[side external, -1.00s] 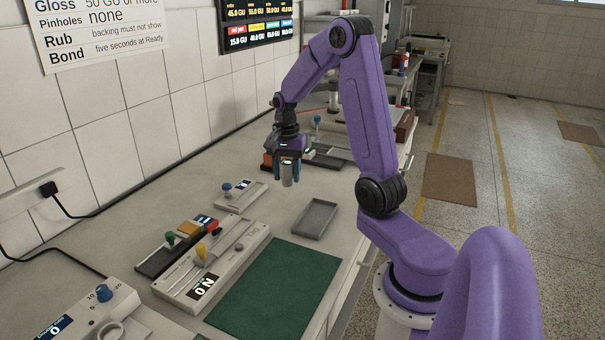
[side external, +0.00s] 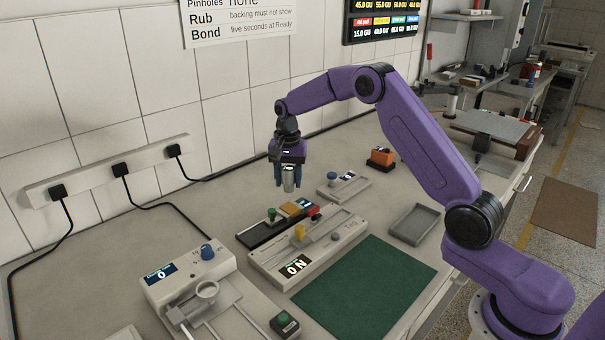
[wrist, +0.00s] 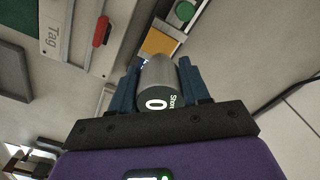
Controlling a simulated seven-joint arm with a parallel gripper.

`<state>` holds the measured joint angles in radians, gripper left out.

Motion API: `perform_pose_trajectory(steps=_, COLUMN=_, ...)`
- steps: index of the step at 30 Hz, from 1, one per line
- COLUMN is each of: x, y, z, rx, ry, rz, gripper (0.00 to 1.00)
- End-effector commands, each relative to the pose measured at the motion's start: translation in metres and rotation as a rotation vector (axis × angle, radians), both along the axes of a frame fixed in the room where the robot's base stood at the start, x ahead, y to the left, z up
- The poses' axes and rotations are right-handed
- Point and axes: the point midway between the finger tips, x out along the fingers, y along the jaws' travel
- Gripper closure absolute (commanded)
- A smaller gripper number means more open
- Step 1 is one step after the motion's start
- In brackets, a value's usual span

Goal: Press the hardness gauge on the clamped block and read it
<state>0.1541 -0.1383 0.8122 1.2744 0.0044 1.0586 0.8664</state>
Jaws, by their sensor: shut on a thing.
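My gripper (side external: 287,184) is shut on the hardness gauge (side external: 289,184), a short grey metal cylinder held upright above the bench. In the wrist view the gauge (wrist: 158,76) sits between the blue fingers of my gripper (wrist: 158,88), and its dark face reads 0 beside partly visible lettering that starts "Shor". The gauge's lower end is clear of anything I can make out. A pale unit (side external: 222,262) at the lower left has a blue knob, a display reading 0, and a round ring on a slide.
A grey unit (side external: 262,262) with a yellow lever and a black strip (side external: 256,236) with coloured pads lie below my gripper.

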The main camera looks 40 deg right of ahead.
Motion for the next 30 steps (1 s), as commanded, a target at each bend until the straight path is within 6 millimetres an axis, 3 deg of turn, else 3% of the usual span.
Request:
perform_pose_trajectory(steps=18, x=0.0, y=0.0, z=-0.043, rx=0.0, ry=0.0, rz=0.0, gripper=0.9)
perform_pose_trajectory(steps=30, x=0.0, y=0.0, z=-0.049, rx=0.0, ry=-0.002, rz=0.0, gripper=0.9)
